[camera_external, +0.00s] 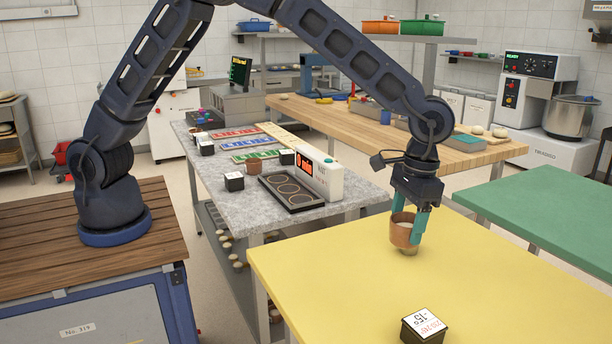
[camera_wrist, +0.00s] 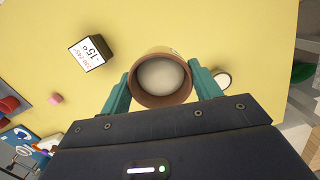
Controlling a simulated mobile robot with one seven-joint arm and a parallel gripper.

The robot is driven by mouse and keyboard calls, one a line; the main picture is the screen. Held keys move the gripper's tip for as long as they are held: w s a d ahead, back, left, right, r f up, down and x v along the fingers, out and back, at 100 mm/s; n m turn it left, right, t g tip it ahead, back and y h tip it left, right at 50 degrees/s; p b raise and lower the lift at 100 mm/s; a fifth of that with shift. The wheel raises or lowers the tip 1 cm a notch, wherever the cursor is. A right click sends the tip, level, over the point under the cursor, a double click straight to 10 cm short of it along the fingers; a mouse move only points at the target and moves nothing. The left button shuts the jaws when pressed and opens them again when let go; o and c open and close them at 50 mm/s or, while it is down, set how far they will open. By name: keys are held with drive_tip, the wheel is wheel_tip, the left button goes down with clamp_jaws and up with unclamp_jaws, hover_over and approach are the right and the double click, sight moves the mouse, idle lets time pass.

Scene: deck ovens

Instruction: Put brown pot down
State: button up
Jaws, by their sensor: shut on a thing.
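The brown pot (camera_external: 403,232) is between the teal fingers of my gripper (camera_external: 411,222), over the yellow table (camera_external: 330,262). In the wrist view the brown pot (camera_wrist: 162,101) is seen from above, with a pale round filling inside its rim. The teal fingers (camera_wrist: 160,95) press on both its sides. The pot looks upright. A small pale round thing (camera_external: 408,252) shows just under it, so I cannot tell whether the pot touches anything below.
A black box with a white printed top (camera_external: 424,325) stands at the table's front edge. It also shows in the wrist view (camera_wrist: 91,50). A grey counter (camera_external: 222,215) holds a black tray with rings (camera_external: 290,191). A green table (camera_external: 550,215) is at right. Much yellow surface is clear.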

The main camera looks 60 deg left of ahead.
wheel_tip(320, 180, down, 12)
idle(0.6)
drive_tip(key=shift+f, duration=0.1)
drive_tip(key=o, duration=1.1)
